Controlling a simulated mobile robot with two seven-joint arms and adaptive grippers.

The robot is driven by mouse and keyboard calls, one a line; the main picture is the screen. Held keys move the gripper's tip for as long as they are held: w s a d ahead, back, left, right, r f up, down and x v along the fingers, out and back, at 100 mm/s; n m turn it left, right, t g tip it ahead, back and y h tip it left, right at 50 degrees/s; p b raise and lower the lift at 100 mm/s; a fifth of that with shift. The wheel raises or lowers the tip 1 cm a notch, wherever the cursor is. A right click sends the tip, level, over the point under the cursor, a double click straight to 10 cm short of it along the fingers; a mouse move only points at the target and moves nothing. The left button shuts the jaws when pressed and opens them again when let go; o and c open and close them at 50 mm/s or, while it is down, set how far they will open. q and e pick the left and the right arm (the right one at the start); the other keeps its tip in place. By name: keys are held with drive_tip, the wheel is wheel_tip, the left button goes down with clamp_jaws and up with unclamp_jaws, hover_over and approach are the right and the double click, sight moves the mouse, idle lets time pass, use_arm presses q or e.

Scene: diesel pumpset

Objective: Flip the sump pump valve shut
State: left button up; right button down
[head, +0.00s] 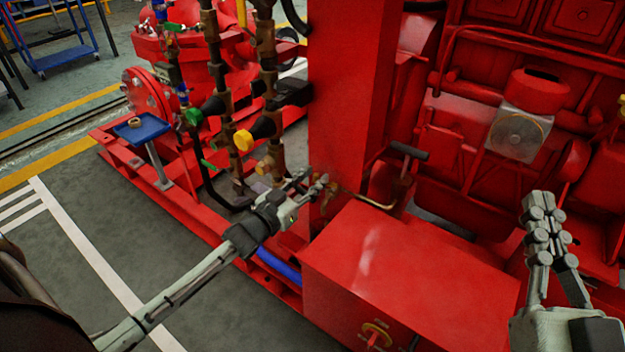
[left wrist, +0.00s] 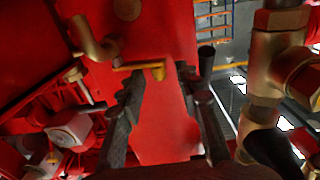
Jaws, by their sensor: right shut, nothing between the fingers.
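A small brass valve lever (left wrist: 140,67) with a yellowish end shows in front of the red column (head: 343,90). No label that I can read names it as the sump pump valve. In the left wrist view it crosses the space between and beyond my open fingers; contact cannot be told. In the head view my left gripper (head: 308,186) is at the column's lower part, its fingers apart and empty, partly hiding the small brass fittings there. My right gripper (head: 545,235) is shut and empty at the right, in front of the red engine, away from the valve.
Upright brass pipes with a green knob (head: 194,116) and a yellow knob (head: 243,140) stand left of the column. A red box (head: 410,270) is just right of my left gripper. A black-handled lever (head: 408,150) juts out behind it. Grey floor is clear at lower left.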

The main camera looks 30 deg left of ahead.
use_arm(q)
drive_tip(key=shift+w, duration=0.15)
use_arm(e)
drive_tip(key=shift+r, duration=0.15)
use_arm(q)
clamp_jaws()
drive_tip(key=shift+w, duration=0.1)
drive_tip(key=m+h, duration=0.1)
drive_tip(key=w+m+g+h+b, duration=0.1)
drive_tip(key=h, duration=0.1)
drive_tip(key=shift+h, duration=0.3)
drive_tip(key=shift+w+m+h, duration=0.1)
drive_tip(key=shift+m+h, duration=0.4)
use_arm(e)
drive_tip(key=shift+s+d+r+t, duration=0.2)
drive_tip(key=shift+s+r+t, duration=0.05)
drive_tip(key=shift+r+t, duration=0.5)
drive_tip(key=shift+s+d+r+t, duration=0.15)
drive_tip(key=shift+s+r+t, duration=0.1)
drive_tip(key=shift+r+t, duration=0.45)
